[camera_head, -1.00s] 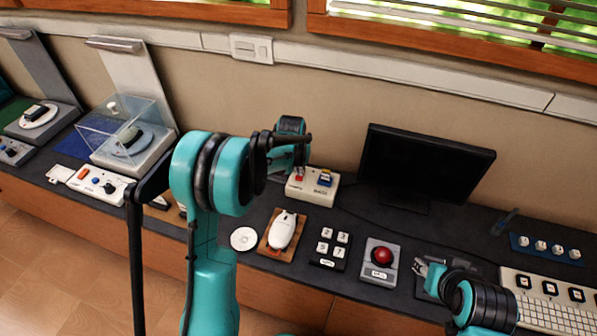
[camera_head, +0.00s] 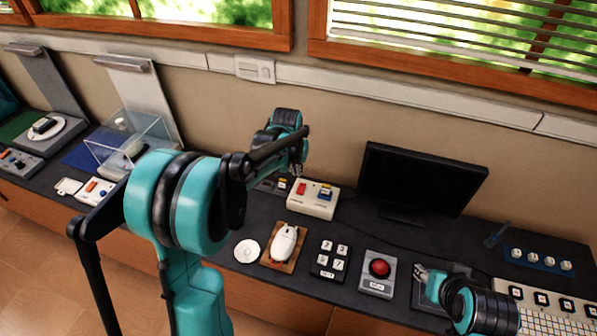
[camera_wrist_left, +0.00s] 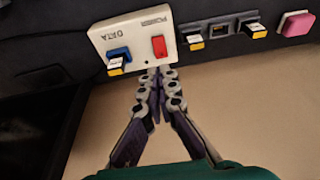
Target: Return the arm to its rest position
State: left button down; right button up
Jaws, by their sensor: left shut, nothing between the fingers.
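My left arm crosses the head view from the bottom left. Its gripper (camera_head: 297,172) is behind and above the white box (camera_head: 313,203) with a red switch (camera_head: 301,189) and a blue plug (camera_head: 325,193). In the left wrist view the gripper's fingers (camera_wrist_left: 155,73) are together with nothing between them. They appear just short of the box (camera_wrist_left: 134,40), near its red switch (camera_wrist_left: 159,46), with a small visible gap in the head view. My right gripper (camera_head: 425,276) is low at the right, over a dark panel; its finger opening is unclear.
A black monitor (camera_head: 421,179) stands right of the box. A mouse (camera_head: 285,242), a keypad (camera_head: 329,260) and a red button (camera_head: 380,268) lie along the desk front. A clear cover (camera_head: 128,140) stands at left. A pink block (camera_wrist_left: 295,24) shows in the wrist view.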

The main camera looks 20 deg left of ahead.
pick_arm(q)
jog(key=shift+s+r, duration=0.3)
jog(key=shift+r, duration=0.35)
jog(key=shift+s+r, duration=0.1)
